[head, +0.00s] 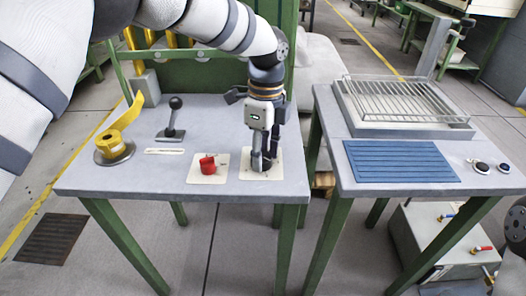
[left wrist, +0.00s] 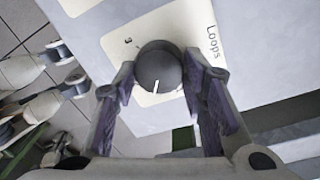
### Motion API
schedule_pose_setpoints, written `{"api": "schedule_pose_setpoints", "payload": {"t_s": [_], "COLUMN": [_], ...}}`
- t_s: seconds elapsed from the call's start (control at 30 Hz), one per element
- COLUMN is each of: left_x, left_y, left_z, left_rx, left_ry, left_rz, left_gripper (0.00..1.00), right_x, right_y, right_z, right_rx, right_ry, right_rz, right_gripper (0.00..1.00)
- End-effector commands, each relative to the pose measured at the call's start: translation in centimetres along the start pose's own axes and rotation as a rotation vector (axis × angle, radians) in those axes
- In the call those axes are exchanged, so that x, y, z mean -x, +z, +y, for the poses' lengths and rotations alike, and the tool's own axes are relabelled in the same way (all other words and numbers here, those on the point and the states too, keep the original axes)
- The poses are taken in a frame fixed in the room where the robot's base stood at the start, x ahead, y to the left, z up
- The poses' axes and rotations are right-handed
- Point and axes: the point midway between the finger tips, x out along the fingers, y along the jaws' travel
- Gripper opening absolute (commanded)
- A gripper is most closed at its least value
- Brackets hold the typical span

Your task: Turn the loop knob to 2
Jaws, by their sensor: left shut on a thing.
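The loop knob (left wrist: 157,66) is round and dark grey, on a cream plate (left wrist: 122,40) with the word "Loops" and a "3" printed on it. Its white pointer line points toward the bottom of the left wrist view, slightly left. My left gripper (left wrist: 160,82) has a finger on each side of the knob and is shut on it. In the head view my left gripper (head: 263,163) reaches down onto the cream plate (head: 291,170) near the table's front edge; its fingers mostly hide the knob there. Other numbers on the plate cannot be read. My right gripper is not in view.
A red knob (head: 208,165) on its own plate sits just left of the gripper. A second table on the right holds a wire rack (head: 400,98) and blue ribbed mat (head: 400,162).

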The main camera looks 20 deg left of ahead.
Motion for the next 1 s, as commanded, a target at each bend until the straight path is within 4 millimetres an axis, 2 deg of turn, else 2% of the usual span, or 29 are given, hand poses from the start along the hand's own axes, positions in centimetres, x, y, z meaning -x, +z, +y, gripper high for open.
{"api": "schedule_pose_setpoints", "payload": {"t_s": [0.5,1.0], "left_x": [-0.16,-0.21], "left_y": [-0.09,-0.08], "left_z": [0.2,0.31], "left_rx": [-0.43,-0.602], "left_ry": [0.002,0.004], "left_rz": [-0.029,-0.041], "left_gripper": [0.1,0.1], "right_x": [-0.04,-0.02], "right_y": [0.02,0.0], "right_z": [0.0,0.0], "right_rx": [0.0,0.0], "right_ry": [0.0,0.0], "right_rz": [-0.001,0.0], "right_gripper": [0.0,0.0]}}
